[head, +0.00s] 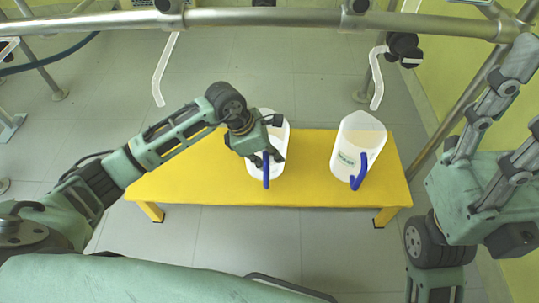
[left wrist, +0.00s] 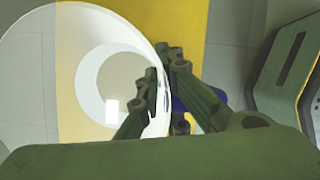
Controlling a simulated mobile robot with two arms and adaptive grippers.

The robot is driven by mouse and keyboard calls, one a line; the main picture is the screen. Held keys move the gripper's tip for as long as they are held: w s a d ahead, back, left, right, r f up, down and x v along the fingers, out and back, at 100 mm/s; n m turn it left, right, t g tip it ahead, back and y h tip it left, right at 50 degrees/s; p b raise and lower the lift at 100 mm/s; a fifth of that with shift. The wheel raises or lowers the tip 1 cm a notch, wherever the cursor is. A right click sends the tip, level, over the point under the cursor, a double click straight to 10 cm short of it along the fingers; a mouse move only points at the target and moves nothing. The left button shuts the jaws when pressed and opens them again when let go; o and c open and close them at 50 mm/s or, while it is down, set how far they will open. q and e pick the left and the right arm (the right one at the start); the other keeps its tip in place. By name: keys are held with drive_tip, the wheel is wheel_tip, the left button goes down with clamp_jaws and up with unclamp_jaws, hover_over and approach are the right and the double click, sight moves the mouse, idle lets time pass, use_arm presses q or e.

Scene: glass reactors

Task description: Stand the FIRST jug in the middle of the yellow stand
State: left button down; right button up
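Two white translucent jugs with blue handles stand on the yellow stand (head: 200,180). The left jug (head: 282,135) is upright near the middle of the stand; the right jug (head: 360,138) is near its right end. No label tells me which is the FIRST. My left gripper (head: 266,155) is at the left jug's near side, by its handle. In the left wrist view the jug's round mouth (left wrist: 80,60) fills the left part, and the fingertips (left wrist: 168,85) are close together at its edge; the handle is mostly hidden behind them. My right gripper (head: 530,95) is raised, fingers apart and empty.
A metal rail (head: 250,17) crosses above the stand's far side, with two white tubes (head: 165,70) (head: 377,80) hanging down. The stand's left part is bare. Grey tiled floor lies around it.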

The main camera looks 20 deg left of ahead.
use_arm(q)
drive_tip(key=shift+w+r, duration=0.1)
drive_tip(key=shift+r, duration=0.05)
drive_tip(key=c, duration=2.3)
unclamp_jaws()
drive_tip(key=shift+f, duration=0.2)
drive_tip(key=o, duration=0.4)
